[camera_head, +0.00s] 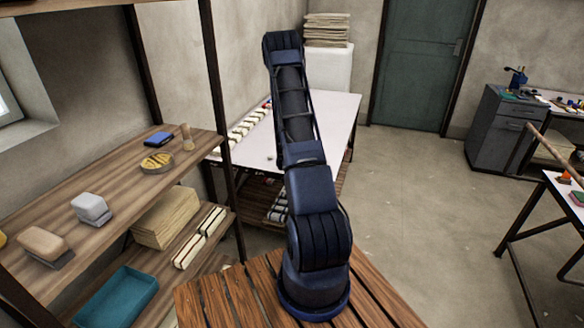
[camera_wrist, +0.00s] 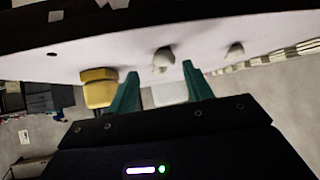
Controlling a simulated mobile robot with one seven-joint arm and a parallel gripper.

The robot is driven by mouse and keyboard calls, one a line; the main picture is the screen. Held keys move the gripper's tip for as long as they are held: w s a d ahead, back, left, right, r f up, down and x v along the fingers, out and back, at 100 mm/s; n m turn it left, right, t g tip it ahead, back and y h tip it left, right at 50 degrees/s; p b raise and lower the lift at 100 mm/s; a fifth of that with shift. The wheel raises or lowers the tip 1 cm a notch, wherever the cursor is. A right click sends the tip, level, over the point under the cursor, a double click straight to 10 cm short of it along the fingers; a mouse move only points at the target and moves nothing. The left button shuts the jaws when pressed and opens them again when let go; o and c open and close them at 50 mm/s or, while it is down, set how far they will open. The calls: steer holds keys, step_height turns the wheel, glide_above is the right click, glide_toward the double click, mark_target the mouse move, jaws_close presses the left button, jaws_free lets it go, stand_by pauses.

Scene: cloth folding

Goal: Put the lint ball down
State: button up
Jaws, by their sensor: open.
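My gripper (camera_wrist: 160,74) is open in the wrist view, its two green fingers apart. A small pale grey lump, seemingly the lint ball (camera_wrist: 163,59), shows just beyond and between the fingertips, against the white table top (camera_wrist: 200,32). It looks apart from both fingers. A second, smaller grey lump (camera_wrist: 235,50) lies to its right. In the head view my arm hides the gripper. A tiny grey ball shows on the white table (camera_head: 325,115) left of my arm; I cannot tell which lump it is.
A yellow object (camera_wrist: 98,88) is close to the left finger. A row of pale rolls (camera_head: 243,128) lines the table's left side. A wooden shelf (camera_head: 105,215) with blocks and a teal tray (camera_head: 118,300) stands at left.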

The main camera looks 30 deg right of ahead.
steer(key=shift+a+x, duration=0.1)
steer(key=shift+x, duration=0.9)
steer(key=shift+a+x, duration=0.15)
steer(key=shift+x, duration=0.8)
steer(key=shift+w, duration=0.2)
jaws_close()
